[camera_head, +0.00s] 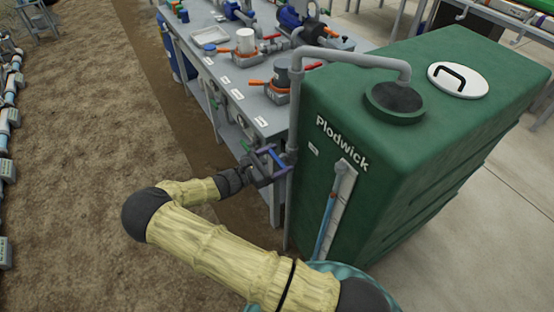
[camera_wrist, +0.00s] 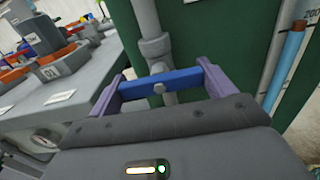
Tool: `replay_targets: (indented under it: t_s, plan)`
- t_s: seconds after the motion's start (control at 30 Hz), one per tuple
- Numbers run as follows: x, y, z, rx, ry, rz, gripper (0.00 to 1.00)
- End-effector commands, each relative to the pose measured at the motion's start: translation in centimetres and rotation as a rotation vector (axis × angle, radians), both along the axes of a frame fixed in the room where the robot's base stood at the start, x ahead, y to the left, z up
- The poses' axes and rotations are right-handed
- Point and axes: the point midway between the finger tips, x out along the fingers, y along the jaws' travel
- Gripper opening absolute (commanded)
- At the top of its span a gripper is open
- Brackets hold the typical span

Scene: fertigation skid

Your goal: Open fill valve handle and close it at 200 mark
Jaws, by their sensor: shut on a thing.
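The fill valve handle (camera_wrist: 172,79) is a blue bar on the grey upright pipe (camera_wrist: 147,18) beside the green tank. My gripper (camera_wrist: 160,76) is shut on it, with a purple finger at each end of the bar. In the head view my gripper (camera_head: 268,163) is at the pipe left of the tank, and the handle is hard to make out there. The level gauge (camera_head: 343,185) is a pale scale with a blue tube on the tank front. A 200 label (camera_wrist: 311,14) shows in the wrist view's top right corner.
The green tank (camera_head: 440,110) has a round fill opening (camera_head: 394,100) under the bent pipe's end and a white lid (camera_head: 458,80). A grey workbench (camera_head: 225,85) with valves, pumps and a tray stands left of the tank. Brown floor lies open at the left.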

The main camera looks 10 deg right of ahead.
Motion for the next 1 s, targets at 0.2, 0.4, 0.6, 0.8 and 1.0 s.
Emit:
replay_targets:
  t_s: [0.2,0.4,0.6,0.8,1.0]
  plan:
    - [0.0,0.1,-0.1,0.005,-0.005,0.0,0.59]
    - [0.0,0.0,0.0,0.003,-0.004,0.0,1.0]
    - [0.0,0.1,0.0,0.002,-0.003,0.0,1.0]
    - [-0.5,1.7,-0.1,0.004,-0.003,0.003,1.0]
    - [-1.6,5.1,-0.1,0.005,-0.004,0.003,1.0]
